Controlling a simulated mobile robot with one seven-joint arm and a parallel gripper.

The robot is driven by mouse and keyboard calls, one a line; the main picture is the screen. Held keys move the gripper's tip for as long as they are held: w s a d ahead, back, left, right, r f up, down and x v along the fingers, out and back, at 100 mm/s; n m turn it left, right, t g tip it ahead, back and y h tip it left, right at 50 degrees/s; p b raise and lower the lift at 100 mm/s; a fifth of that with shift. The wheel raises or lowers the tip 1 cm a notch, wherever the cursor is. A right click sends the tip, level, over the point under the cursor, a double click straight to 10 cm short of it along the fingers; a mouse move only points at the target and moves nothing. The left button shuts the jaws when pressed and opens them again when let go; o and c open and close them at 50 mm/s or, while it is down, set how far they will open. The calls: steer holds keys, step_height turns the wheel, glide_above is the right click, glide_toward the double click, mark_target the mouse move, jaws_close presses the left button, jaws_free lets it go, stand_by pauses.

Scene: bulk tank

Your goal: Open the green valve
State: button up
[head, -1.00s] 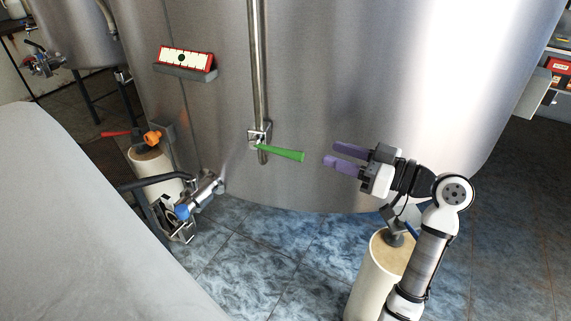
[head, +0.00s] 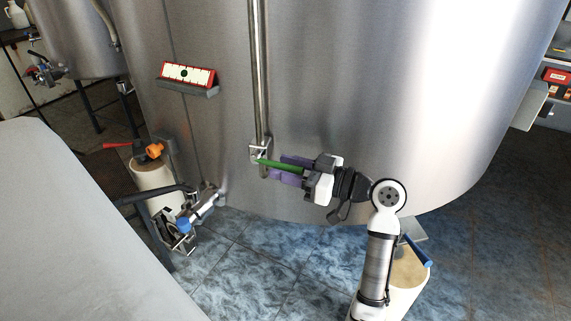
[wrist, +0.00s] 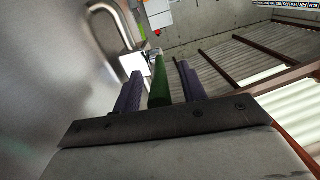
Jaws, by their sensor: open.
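The green valve handle (head: 281,165) sticks out to the right from a small metal fitting (head: 260,152) at the lower end of a vertical pipe on the steel tank. My gripper (head: 290,169) is open, with its purple fingers on either side of the handle. In the wrist view the green handle (wrist: 158,88) lies between the two fingers (wrist: 160,92), with a visible gap to the right finger and a narrower one to the left. The handle's free end is hidden by the gripper's palm.
The tank wall (head: 350,90) is close behind the gripper. A red-framed gauge panel (head: 187,74) is mounted at upper left. A valve with a blue part (head: 184,224) and an orange fitting (head: 154,150) stand at lower left. A pale curved surface (head: 70,230) fills the left foreground.

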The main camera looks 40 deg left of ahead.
steer(key=shift+s+a, duration=0.1)
steer(key=shift+a, duration=0.25)
jaws_close()
